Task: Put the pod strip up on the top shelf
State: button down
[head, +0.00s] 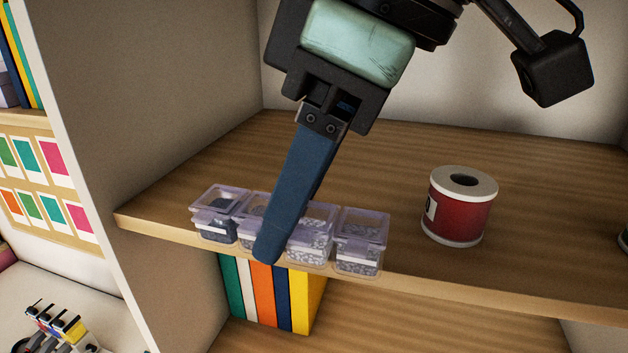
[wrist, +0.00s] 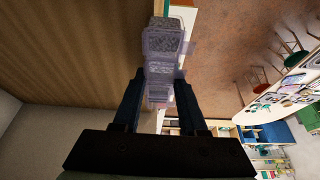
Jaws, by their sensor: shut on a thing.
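The pod strip (head: 311,243) is a row of several clear, lilac-tinted square pods with small beads inside. In the head view it is at the front edge of the upper wooden shelf (head: 390,160), over or on the board. My gripper (head: 268,255) reaches down over the strip, its blue finger hiding part of the middle pods. In the wrist view my gripper (wrist: 157,85) has its two fingers on either side of the strip (wrist: 163,68), shut on it. I cannot tell whether the strip rests on the shelf.
A red spool with white rims (head: 461,207) stands to the right on the same shelf. Colourful books (head: 265,290) stand on the shelf below. A side wall (head: 150,90) bounds the shelf on the left. The board behind the strip is clear.

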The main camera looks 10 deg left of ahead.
aim_at(243, 189)
jog(key=shift+w+a, duration=0.3)
jog(key=shift+a, duration=0.65)
jog(key=shift+w+a+r, duration=0.1)
jog(key=shift+w+a, duration=0.2)
jog(key=shift+a, duration=0.25)
jog(key=shift+w+a+r, duration=0.1)
jog(key=shift+w+a, duration=0.15)
jog(key=shift+a, duration=0.25)
jog(key=shift+w+b+x, duration=0.2)
jog(key=shift+b+x, duration=0.8)
jog(key=shift+x, duration=0.2)
jog(key=shift+r, duration=0.2)
jog(key=shift+c, duration=1.3)
grip_release()
jog(key=shift+f, duration=0.1)
jog(key=shift+d+r+b, duration=0.25)
jog(key=shift+r+b, duration=0.3)
jog(key=shift+b, duration=0.05)
jog(key=d, duration=0.4)
jog(key=d+b, duration=0.1)
jog(key=d, duration=0.3)
jog(key=s+d, duration=0.1)
jog(key=d, duration=0.3)
jog(key=shift+r+b, duration=0.1)
jog(key=shift+b, duration=0.3)
